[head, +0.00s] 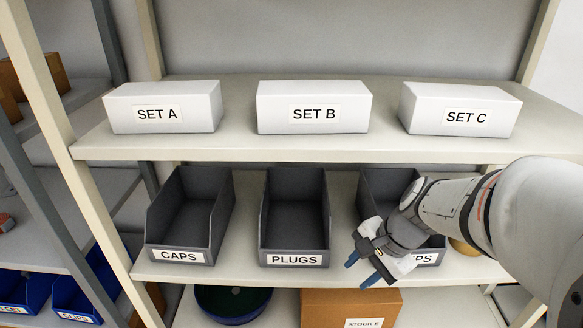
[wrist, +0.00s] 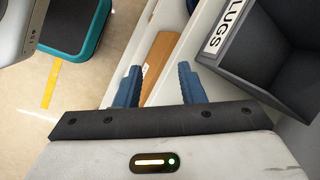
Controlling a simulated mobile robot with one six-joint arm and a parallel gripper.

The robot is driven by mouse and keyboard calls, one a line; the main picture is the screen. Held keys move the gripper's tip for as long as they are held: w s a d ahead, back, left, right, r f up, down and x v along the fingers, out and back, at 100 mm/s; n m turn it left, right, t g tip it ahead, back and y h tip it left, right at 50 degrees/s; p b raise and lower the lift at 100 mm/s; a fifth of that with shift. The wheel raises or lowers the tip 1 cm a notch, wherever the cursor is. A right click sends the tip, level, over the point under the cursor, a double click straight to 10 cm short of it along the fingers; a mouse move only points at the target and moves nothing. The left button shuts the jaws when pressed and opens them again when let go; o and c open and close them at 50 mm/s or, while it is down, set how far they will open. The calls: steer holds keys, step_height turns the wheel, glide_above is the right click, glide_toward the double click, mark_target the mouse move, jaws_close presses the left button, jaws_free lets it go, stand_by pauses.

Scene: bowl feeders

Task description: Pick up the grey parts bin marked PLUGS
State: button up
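The grey PLUGS bin (head: 295,238) stands in the middle of the lower shelf, open-topped and empty-looking, with its white label at the front. In the wrist view the PLUGS bin (wrist: 262,62) is at the upper right, partly cut off by the frame edge. My gripper (head: 364,268) is in front of the shelf, to the right of the PLUGS bin and before the right-hand bin. In the wrist view my gripper (wrist: 158,86) has its two blue fingers apart with nothing between them. It is not touching the PLUGS bin.
A grey CAPS bin (head: 180,243) stands to the left. Another grey bin (head: 378,190) on the right is partly hidden by my arm. White boxes SET A (head: 118,108), SET B (head: 271,107) and SET C (head: 420,105) sit on the shelf above. A cardboard box (head: 325,306) is below.

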steer(key=w+f+m+y, duration=0.2)
steer(key=w+m, duration=0.2)
steer(key=m, duration=0.2)
steer(key=p, duration=0.1)
glide_above(296, 254)
steer(key=s+d, duration=0.1)
steer(key=d, duration=0.2)
steer(key=shift+s+a+r+t, duration=0.15)
steer(key=shift+a+t, duration=0.1)
steer(key=shift+t, duration=0.15)
steer(key=x, duration=0.5)
steer(key=shift+d+b, duration=0.15)
steer(key=shift+b, duration=0.2)
steer(key=shift+f, duration=0.35)
steer(key=shift+c, duration=0.4)
jaws_close()
